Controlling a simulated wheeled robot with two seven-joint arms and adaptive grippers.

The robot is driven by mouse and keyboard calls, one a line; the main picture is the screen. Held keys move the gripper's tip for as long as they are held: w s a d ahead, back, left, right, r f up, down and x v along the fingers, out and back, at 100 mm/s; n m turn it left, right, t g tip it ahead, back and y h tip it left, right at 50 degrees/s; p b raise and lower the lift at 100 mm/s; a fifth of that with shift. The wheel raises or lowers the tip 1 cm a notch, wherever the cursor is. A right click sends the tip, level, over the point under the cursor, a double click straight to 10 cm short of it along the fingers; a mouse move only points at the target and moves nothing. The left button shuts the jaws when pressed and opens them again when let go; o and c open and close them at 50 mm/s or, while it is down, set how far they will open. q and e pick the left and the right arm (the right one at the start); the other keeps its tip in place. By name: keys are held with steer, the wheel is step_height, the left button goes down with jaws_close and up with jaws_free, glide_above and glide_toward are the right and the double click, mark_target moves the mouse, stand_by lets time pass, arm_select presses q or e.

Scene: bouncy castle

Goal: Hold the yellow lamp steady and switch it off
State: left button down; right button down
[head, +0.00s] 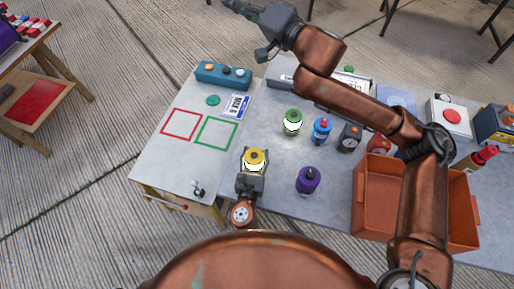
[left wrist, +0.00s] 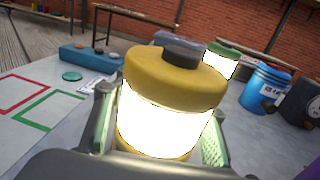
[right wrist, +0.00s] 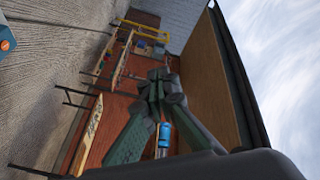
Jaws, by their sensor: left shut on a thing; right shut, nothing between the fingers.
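The yellow lamp (head: 254,158) stands upright near the front edge of the table, its body glowing white. In the left wrist view the lamp (left wrist: 172,85) has a yellow cap with a dark button on top. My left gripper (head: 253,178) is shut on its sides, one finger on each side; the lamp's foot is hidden. My right gripper (head: 236,6) is up at the top of the head view, beyond the table's back edge and far from the lamp. Its fingers (right wrist: 160,85) are together and empty in the right wrist view.
A glowing green lamp (head: 292,122), a blue one (head: 321,130) and a purple one (head: 308,181) stand right of the yellow lamp. An orange bin (head: 369,205) is at the right. A blue button box (head: 222,75) sits at the back left. Red and green outlined squares mark clear table.

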steer(key=s+a+r+n+g+y, duration=0.2)
steer(key=s+r+n+g+y, duration=0.15)
steer(key=s+n, duration=0.45)
steer(key=s+a+r+n+g+y, duration=0.1)
steer(key=s+r+n+g+y, duration=0.3)
steer(key=s+n, duration=0.45)
steer(key=s+a+f+n+g+h, duration=0.1)
steer(key=s+f+n+g, duration=0.2)
steer(key=s+n, duration=0.4)
steer(key=s+a+f+n+g, duration=0.2)
steer(key=s+f+n+g, duration=0.2)
steer(key=s+n, duration=0.2)
steer(key=n+t+h, duration=0.8)
steer(key=n+h, duration=0.1)
steer(key=h, duration=0.4)
glide_above(256, 156)
step_height(256, 156, down, 31)
steer(key=shift+f, duration=3.7)
steer(key=shift+f, duration=0.15)
